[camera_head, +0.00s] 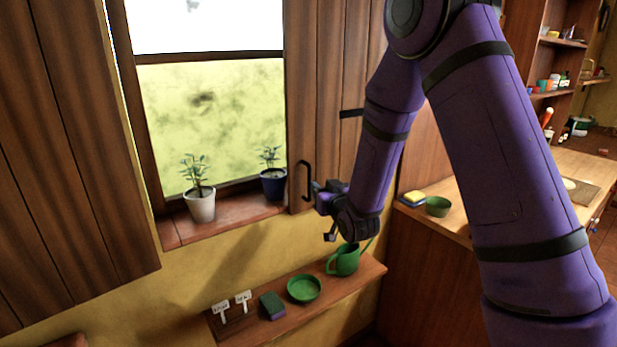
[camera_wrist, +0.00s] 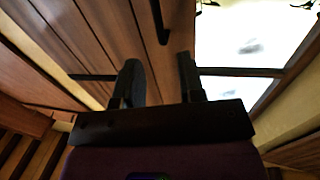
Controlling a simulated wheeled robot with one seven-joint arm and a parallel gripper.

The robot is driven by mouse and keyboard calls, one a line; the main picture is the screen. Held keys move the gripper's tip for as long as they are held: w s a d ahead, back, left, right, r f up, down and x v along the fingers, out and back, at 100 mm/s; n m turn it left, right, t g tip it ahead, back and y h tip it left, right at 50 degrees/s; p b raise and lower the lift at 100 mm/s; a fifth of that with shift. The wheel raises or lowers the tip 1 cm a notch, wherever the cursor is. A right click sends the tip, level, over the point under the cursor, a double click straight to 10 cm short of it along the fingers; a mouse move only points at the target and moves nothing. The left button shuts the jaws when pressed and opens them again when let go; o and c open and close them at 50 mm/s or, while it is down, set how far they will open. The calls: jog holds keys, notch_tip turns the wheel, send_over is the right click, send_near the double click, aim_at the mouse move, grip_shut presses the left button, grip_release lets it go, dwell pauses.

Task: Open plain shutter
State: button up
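A wooden plank shutter (camera_head: 328,70) stands at the right side of the window, with a dark bar handle (camera_head: 305,180) low on its left edge. Another wooden plank shutter (camera_head: 60,150) stands left of the window. I cannot tell which one is the plain one. My gripper (camera_head: 316,192) is just right of the handle and looks apart from it. In the wrist view my gripper (camera_wrist: 161,75) has its two dark fingers spread with nothing between them. The handle (camera_wrist: 160,22) lies ahead of the gap, and the shutter planks (camera_wrist: 110,35) fill the upper left.
Below, a shelf (camera_head: 262,332) holds a green watering can (camera_head: 345,260), a green dish (camera_head: 304,288) and a sponge (camera_head: 272,306). A wooden counter (camera_head: 460,213) is at right.

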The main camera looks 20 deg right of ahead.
aim_at(310, 175)
jog(key=w, duration=0.6)
jog(key=w+a, duration=0.1)
jog(key=w, duration=0.2)
jog(key=shift+w, duration=0.25)
jog(key=shift+c, duration=0.4)
grip_shut()
